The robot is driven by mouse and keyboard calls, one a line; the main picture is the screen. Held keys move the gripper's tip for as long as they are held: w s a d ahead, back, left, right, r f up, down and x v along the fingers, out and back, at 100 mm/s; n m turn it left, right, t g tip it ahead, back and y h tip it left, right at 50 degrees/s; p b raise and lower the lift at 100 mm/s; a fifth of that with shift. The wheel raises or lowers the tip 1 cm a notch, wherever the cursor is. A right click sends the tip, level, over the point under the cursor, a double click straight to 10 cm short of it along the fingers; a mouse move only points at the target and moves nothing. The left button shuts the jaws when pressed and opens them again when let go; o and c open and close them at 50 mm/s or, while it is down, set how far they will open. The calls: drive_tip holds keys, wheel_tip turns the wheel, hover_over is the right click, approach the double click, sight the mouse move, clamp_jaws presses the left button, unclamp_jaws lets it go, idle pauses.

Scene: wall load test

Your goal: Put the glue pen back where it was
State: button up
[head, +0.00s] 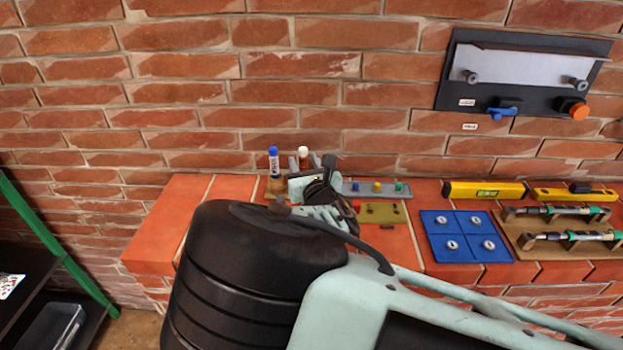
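A blue-capped pen-like tube (273,161) with a pale label stands upright in a wooden holder (273,187) on the brick ledge. A second tube with a white cap (303,151) and a brownish body stands upright just right of it. I cannot read which one is the glue pen. My gripper (303,164) is at the holder, with grey finger-like parts on either side of the white-capped tube. My gripper's body hides the lower part of this tube and the holder's right side. I cannot tell whether the fingers touch it.
Right of my gripper are a grey strip with coloured knobs (391,188), an olive plate (386,212), a blue panel (462,250), a wooden board with clamped rods (570,251) and yellow levels (484,190). A dark wall panel (448,88) hangs above. A green-posted shelf (35,222) stands left.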

drive_tip(key=b+v, duration=0.2)
drive_tip(key=v, duration=0.9)
drive_tip(key=shift+s+b, duration=0.1)
drive_tip(key=shift+b, duration=0.25)
